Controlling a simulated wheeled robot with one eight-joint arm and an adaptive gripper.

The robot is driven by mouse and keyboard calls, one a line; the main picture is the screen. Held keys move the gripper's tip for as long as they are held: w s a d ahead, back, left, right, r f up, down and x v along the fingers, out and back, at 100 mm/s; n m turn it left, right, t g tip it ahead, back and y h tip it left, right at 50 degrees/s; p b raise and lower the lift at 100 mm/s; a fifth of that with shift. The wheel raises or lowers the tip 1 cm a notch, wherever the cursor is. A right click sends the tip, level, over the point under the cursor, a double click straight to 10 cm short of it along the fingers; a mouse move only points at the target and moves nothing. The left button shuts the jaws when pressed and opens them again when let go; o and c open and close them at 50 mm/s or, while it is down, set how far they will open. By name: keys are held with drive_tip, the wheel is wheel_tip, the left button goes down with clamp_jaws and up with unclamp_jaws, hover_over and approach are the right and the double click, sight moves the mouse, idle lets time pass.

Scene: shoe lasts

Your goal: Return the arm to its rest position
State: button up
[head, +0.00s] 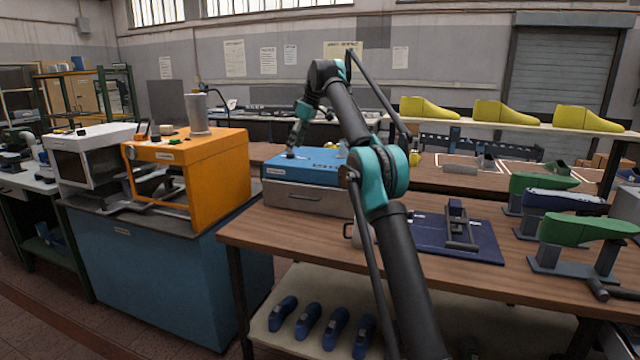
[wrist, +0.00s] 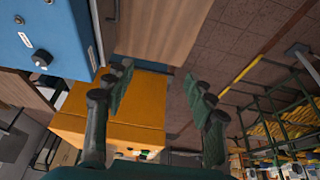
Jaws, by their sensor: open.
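My arm rises from the bottom of the head view, bends at a high elbow and folds over toward the workbench (head: 300,228). My gripper (head: 291,153) hangs at its end, seen against the blue-topped grey box (head: 308,200) on the bench's left end; it is small there and I cannot tell its exact height above the box. In the wrist view my gripper (wrist: 160,90) shows two dark fingers spread wide apart with nothing between them. The blue box top also shows at the upper left of the wrist view (wrist: 62,22).
An orange machine (head: 215,175) and a white machine (head: 92,155) stand on a blue cabinet (head: 150,265) at left. Green lasts (head: 585,229) on stands are at right, and a dark blue mat (head: 480,250) lies mid-bench. Yellow lasts (head: 430,108) line a shelf behind.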

drive_tip(key=s+d+f+m+t+h, duration=0.2)
drive_tip(key=s+d+f+m, duration=0.6)
drive_tip(key=s+d+f, duration=0.75)
drive_tip(key=s+d+f+m, duration=0.2)
drive_tip(key=s+d+f, duration=0.2)
drive_tip(key=s+f, duration=0.3)
drive_tip(key=s+d+f+m+h, duration=0.1)
drive_tip(key=s+d+f, duration=0.3)
drive_tip(key=s, duration=1.2)
drive_tip(key=s+d+f+m+h, duration=0.1)
drive_tip(key=s+d+f+m, duration=0.2)
drive_tip(key=s+f, duration=0.8)
drive_tip(key=shift+s+d+t, duration=0.2)
drive_tip(key=shift+d+t, duration=0.1)
drive_tip(key=shift+d, duration=0.4)
drive_tip(key=shift+r, duration=0.1)
drive_tip(key=shift+c, duration=0.5)
